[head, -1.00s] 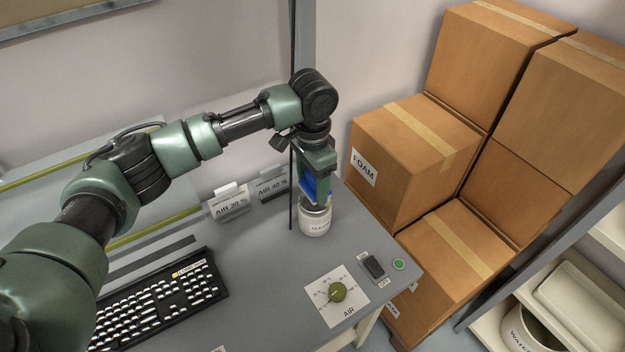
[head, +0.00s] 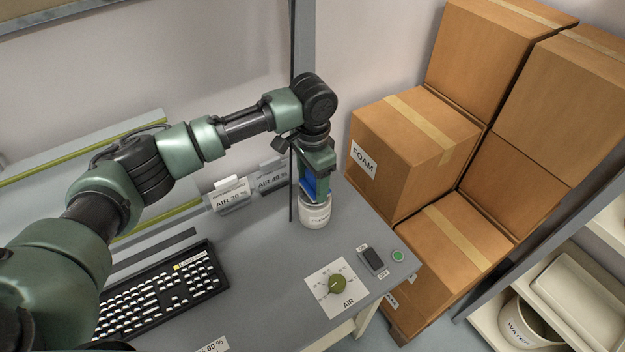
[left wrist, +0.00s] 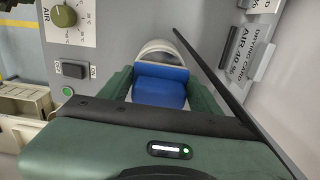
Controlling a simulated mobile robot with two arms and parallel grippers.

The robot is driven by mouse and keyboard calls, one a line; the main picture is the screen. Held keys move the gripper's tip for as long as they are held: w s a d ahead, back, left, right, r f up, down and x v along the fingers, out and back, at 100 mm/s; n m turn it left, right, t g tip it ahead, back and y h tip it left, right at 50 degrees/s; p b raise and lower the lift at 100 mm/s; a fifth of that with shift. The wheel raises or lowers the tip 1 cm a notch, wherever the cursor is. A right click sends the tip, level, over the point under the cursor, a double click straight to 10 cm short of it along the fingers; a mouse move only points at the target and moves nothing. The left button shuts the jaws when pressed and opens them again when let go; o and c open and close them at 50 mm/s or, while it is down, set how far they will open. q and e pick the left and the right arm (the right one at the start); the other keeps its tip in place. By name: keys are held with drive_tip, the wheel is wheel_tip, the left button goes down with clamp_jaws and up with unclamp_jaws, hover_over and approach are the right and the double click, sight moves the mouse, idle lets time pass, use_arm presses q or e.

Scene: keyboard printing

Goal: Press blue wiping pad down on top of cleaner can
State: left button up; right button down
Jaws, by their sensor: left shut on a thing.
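The white cleaner can (head: 315,216) stands upright on the grey table near its back right side. It also shows in the left wrist view (left wrist: 158,47), partly hidden behind the blue pad. My left gripper (head: 314,190) points down over the can and is shut on the blue wiping pad (head: 309,186). In the left wrist view the pad (left wrist: 160,85) lies between the green fingers, at the can's top. I cannot tell how firmly it touches the can. My right gripper is not in view.
A thin dark upright post (head: 292,180) stands close left of the can. AIR cards (head: 230,195) stand behind to the left. A keyboard (head: 160,295), a knob plate (head: 337,288) and a switch (head: 374,260) are in front. Cardboard boxes (head: 415,150) stand right of the table.

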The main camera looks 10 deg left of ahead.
use_arm(q)
drive_tip(key=shift+f, duration=0.8)
idle(1.0)
drive_tip(key=shift+r, duration=0.1)
wheel_tip(320, 180, up, 7)
drive_tip(key=p, duration=0.8)
idle(0.6)
